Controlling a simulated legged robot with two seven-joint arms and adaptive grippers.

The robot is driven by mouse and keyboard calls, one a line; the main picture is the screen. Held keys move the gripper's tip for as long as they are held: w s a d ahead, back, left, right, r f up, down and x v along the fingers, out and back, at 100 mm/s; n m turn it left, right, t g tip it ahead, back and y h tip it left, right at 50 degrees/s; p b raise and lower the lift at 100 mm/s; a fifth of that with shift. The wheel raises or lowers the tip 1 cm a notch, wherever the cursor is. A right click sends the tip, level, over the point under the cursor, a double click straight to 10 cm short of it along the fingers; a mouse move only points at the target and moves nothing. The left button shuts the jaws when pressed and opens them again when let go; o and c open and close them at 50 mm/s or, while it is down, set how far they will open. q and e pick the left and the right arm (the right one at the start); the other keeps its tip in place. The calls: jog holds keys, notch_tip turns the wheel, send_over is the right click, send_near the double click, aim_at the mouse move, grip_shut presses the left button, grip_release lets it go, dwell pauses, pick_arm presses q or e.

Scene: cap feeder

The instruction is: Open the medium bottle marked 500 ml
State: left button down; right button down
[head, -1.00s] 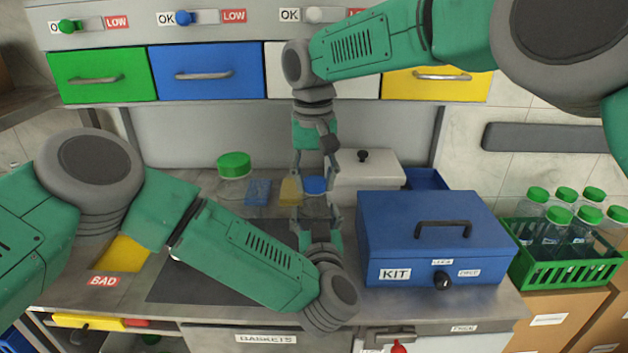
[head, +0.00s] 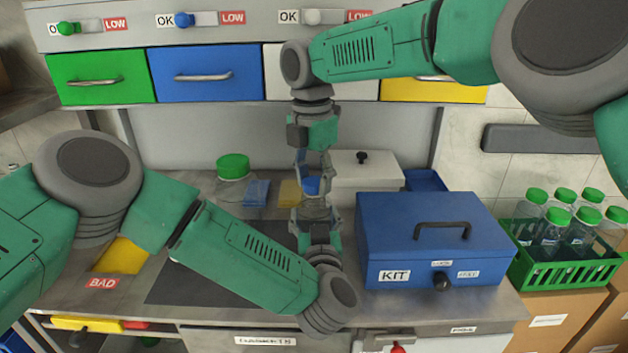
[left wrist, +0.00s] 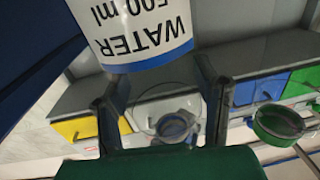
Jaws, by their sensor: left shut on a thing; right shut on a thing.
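The medium bottle (head: 315,209) is clear with a blue cap (head: 312,187) and stands upright between my grippers in the head view. My left gripper (head: 316,216) is shut on the bottle body from below. My right gripper (head: 313,179) points down from above and is shut on the blue cap. The cap sits at the bottle's top; whether it is loose cannot be told. In the left wrist view, the white label (left wrist: 135,35) reads WATER 500 ml upside down, close to my left gripper's fingers (left wrist: 165,95).
A large jar with a green lid (head: 233,167) stands behind my left arm. The blue KIT box (head: 432,215) is close on the right, with a white lidded box (head: 375,165) behind. A green crate (head: 565,270) holds several green-capped bottles. Drawers line the back.

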aim_at(313, 181)
pick_arm(q)
jog(key=shift+s+d, duration=0.1)
jog(key=shift+d, duration=0.1)
pick_arm(e)
jog(key=n, duration=0.4)
jog(key=shift+w+r, duration=0.1)
jog(key=shift+s+r, duration=0.15)
jog(key=shift+s, duration=0.1)
pick_arm(q)
jog(key=shift+a, duration=0.1)
pick_arm(e)
jog(key=shift+a, duration=0.1)
jog(key=shift+r, duration=0.1)
pick_arm(q)
jog(key=shift+a+f, duration=0.1)
pick_arm(e)
jog(key=shift+r, duration=0.95)
jog(key=shift+r, duration=0.1)
jog(key=shift+w+r, duration=0.1)
jog(key=shift+r, duration=1.8)
pick_arm(q)
jog(key=shift+c, duration=2.3)
grip_release()
